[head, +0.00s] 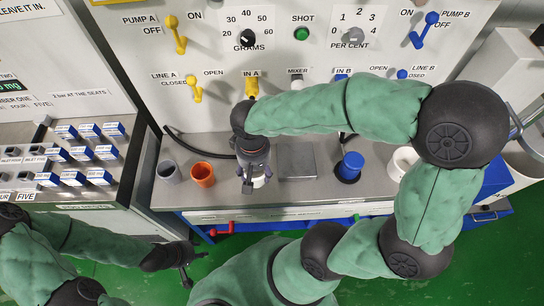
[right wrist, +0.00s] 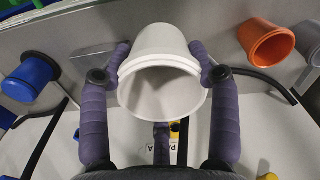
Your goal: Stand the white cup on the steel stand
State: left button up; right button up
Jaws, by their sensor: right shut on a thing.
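My right gripper (head: 250,182) is shut on the white cup (right wrist: 160,80), one finger on each side of it. In the head view only a small part of the white cup (head: 259,181) shows below the gripper; the wrist hides the rest. The steel stand (head: 294,160), a flat square grey plate on the bench, is just right of the gripper. Part of its grey plate (right wrist: 92,55) shows left of the cup in the right wrist view. My left gripper (head: 190,269) looks open and empty, low in front of the bench.
An orange cup (head: 202,174) and a grey cup (head: 168,172) stand on the bench to the left. A blue cup (head: 351,164) and a white container (head: 402,162) stand to the right. Dark hoses (head: 195,147) run along the panel of switches and knobs behind.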

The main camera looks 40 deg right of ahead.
jog(key=w+d+f+b, duration=0.1)
jog(key=w+d+f, duration=0.1)
jog(key=w, duration=0.1)
jog(key=w+d+f+b, duration=0.1)
jog(key=w+d+f, duration=0.1)
jog(key=f, duration=0.1)
jog(key=w+d+f+b, duration=0.1)
jog(key=w+d+f, duration=0.2)
jog(key=shift+w+f+b, duration=0.25)
jog(key=shift+w+b, duration=0.05)
jog(key=shift+b, duration=0.05)
jog(key=shift+w+f+b, duration=0.2)
jog(key=shift+f+b, duration=0.35)
jog(key=shift+f, duration=1.15)
jog(key=shift+f, duration=0.2)
jog(key=o, duration=1.2)
jog(key=shift+r, duration=0.15)
